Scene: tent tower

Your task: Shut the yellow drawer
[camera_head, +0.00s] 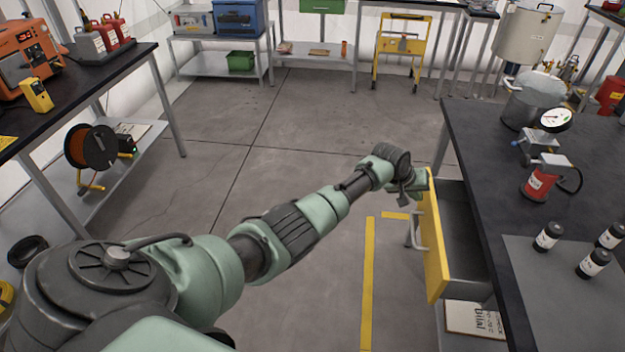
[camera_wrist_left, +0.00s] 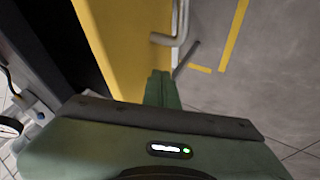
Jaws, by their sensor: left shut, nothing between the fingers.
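The yellow drawer (camera_head: 434,245) stands pulled out from under the black table on the right, with its grey inside showing behind the yellow front. A grey bar handle (camera_head: 417,230) sits on its front. My left gripper (camera_head: 424,184) is at the far upper end of the drawer front. In the left wrist view, the green fingers (camera_wrist_left: 160,88) are together and empty, beside the yellow front (camera_wrist_left: 130,45) and near the handle (camera_wrist_left: 178,30). I cannot tell whether they touch the front. My right gripper is not in view.
The black table (camera_head: 480,150) carries a red canister (camera_head: 546,178), a metal pot (camera_head: 533,100) and several small dark bottles (camera_head: 548,236). A bench (camera_head: 120,70) with orange equipment stands at the left. The floor between is clear, with yellow tape (camera_head: 368,285) marked on it.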

